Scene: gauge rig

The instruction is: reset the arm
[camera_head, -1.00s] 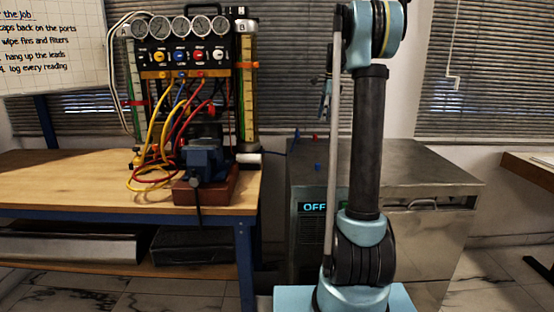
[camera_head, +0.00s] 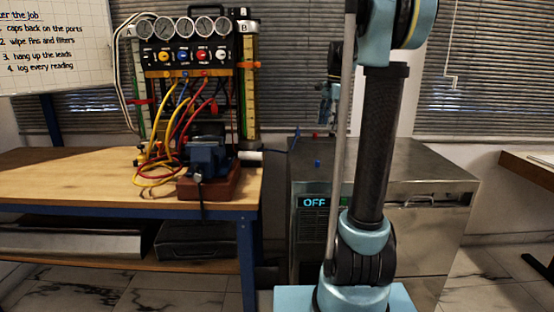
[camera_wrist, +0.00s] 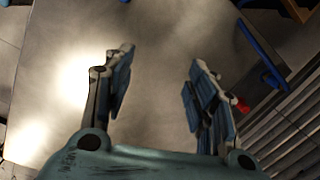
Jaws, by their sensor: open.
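My gripper (camera_wrist: 160,75) is open and empty in the wrist view, its two fingers spread apart above the grey metal top of a cabinet (camera_wrist: 150,25). In the head view my gripper (camera_head: 327,105) is small and partly hidden behind my arm, above the same steel cabinet (camera_head: 430,170). My arm stands upright in front of the cabinet. A small blue piece (camera_head: 318,163) and a small red piece (camera_head: 315,135) lie on the cabinet top. A red piece (camera_wrist: 243,104) shows beside the right finger in the wrist view.
A wooden bench (camera_head: 80,170) at left carries a gauge manifold (camera_head: 188,55) with coloured hoses and a blue vise (camera_head: 208,155). The cabinet's display (camera_head: 314,202) reads OFF. A whiteboard (camera_head: 50,50) stands back left. Another table edge (camera_head: 530,170) is at right.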

